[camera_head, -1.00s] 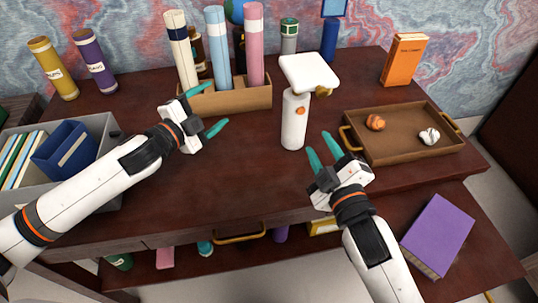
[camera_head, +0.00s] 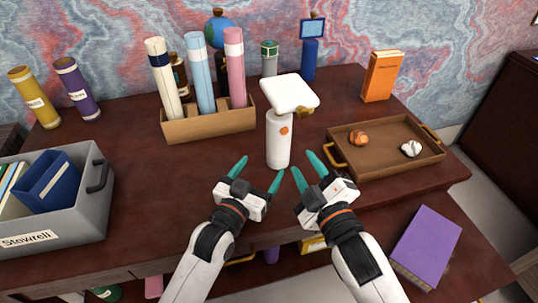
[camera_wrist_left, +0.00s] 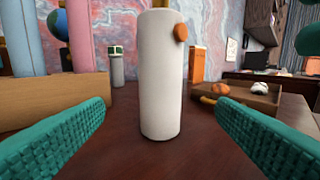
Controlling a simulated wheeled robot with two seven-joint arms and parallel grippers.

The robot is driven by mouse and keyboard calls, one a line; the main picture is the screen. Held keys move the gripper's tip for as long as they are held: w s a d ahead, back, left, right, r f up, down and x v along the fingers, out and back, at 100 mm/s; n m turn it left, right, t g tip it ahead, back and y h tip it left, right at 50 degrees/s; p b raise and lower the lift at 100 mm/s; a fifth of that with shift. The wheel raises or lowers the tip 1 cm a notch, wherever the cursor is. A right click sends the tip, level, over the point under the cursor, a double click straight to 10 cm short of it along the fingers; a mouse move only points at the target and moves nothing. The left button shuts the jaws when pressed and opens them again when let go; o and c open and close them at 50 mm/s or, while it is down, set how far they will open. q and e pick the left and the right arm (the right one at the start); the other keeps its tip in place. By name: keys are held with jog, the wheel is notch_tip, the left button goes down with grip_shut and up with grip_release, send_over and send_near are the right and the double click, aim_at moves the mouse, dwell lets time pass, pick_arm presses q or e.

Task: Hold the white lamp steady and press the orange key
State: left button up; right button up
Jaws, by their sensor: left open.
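The white lamp (camera_head: 279,140) stands upright on the dark red desk, with a square white head on top. The orange key (camera_head: 284,130) is a small round button on the upper right of its body; it also shows in the left wrist view (camera_wrist_left: 181,33). My left gripper (camera_head: 258,174) is open in front of the lamp, a little to its left. In the left wrist view the lamp body (camera_wrist_left: 160,80) stands beyond and between the two teal fingers, untouched. My right gripper (camera_head: 308,174) is just right of the left one, fingers apart and empty, in front of the lamp.
A brown tray (camera_head: 347,173) with an orange and a white lump lies right of the lamp. A wooden holder (camera_head: 212,126) with rolled tubes stands behind left. A grey bin (camera_head: 85,215) is at the left edge.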

aim_at(273, 151)
pick_arm(q)
jog(key=x, duration=1)
jog(key=shift+w+d, duration=0.1)
jog(key=shift+d, duration=0.05)
jog(key=shift+c, duration=0.6)
jog(key=c, duration=1.2)
jog(key=shift+c, duration=0.2)
pick_arm(e)
grip_shut()
